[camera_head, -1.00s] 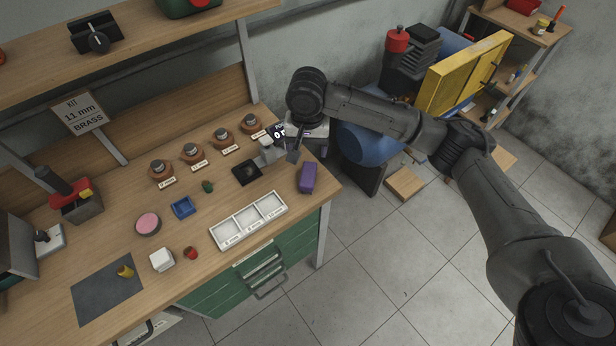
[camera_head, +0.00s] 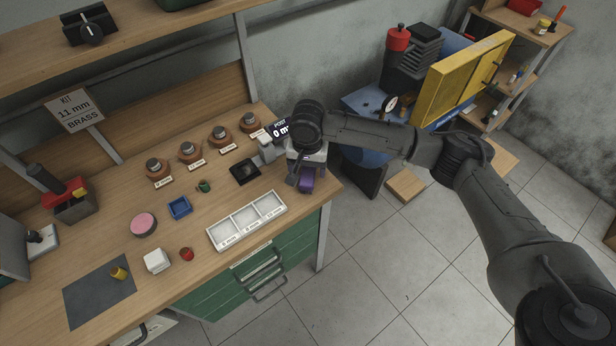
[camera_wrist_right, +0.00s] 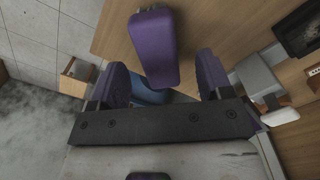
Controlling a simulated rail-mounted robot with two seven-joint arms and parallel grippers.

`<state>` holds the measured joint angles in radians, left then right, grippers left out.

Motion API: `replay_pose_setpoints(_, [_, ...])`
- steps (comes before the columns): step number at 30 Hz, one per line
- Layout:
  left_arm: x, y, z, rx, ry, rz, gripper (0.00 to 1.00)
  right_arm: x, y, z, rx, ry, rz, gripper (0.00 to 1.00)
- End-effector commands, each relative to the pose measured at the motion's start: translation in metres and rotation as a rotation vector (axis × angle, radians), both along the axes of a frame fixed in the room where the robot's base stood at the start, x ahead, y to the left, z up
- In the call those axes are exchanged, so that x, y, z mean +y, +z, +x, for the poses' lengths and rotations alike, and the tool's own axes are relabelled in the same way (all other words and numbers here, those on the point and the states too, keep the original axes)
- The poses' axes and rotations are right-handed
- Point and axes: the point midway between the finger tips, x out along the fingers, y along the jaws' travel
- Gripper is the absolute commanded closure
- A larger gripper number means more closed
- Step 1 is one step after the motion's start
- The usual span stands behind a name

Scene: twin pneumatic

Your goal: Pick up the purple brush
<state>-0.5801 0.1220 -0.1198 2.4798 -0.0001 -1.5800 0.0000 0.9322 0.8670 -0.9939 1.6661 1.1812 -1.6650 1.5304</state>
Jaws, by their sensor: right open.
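The purple brush (camera_head: 308,184) lies at the right front corner of the wooden bench top, partly hidden by my right gripper in the head view. In the right wrist view the purple brush (camera_wrist_right: 155,48) is in full sight, its near end in line with the gap between the fingers. My right gripper (camera_head: 304,180) is over the brush, pointing down. In the wrist view its two purple-padded fingers (camera_wrist_right: 160,82) are apart, one on each side of the brush's near end, with nothing gripped. My left gripper is not in view.
A grey device with a display (camera_head: 265,148) and a black square pad (camera_head: 244,171) stand behind and left. A green drawer cabinet (camera_head: 250,272) is under the bench. Open floor lies to the right.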

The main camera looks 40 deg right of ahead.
Motion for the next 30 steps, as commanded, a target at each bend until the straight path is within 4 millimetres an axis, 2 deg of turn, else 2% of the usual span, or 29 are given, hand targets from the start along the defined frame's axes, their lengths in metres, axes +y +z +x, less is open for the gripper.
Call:
replay_pose_setpoints(9, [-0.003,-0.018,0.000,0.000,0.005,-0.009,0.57,-0.003,-0.041,0.000,0.001,-0.001,-0.001,0.28])
replay_pose_setpoints(18, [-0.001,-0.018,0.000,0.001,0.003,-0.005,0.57,-0.003,-0.045,0.000,-0.001,0.000,-0.001,0.29])
replay_pose_setpoints(30, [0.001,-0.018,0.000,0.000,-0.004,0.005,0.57,-0.003,-0.045,0.000,-0.001,0.000,-0.001,0.67])
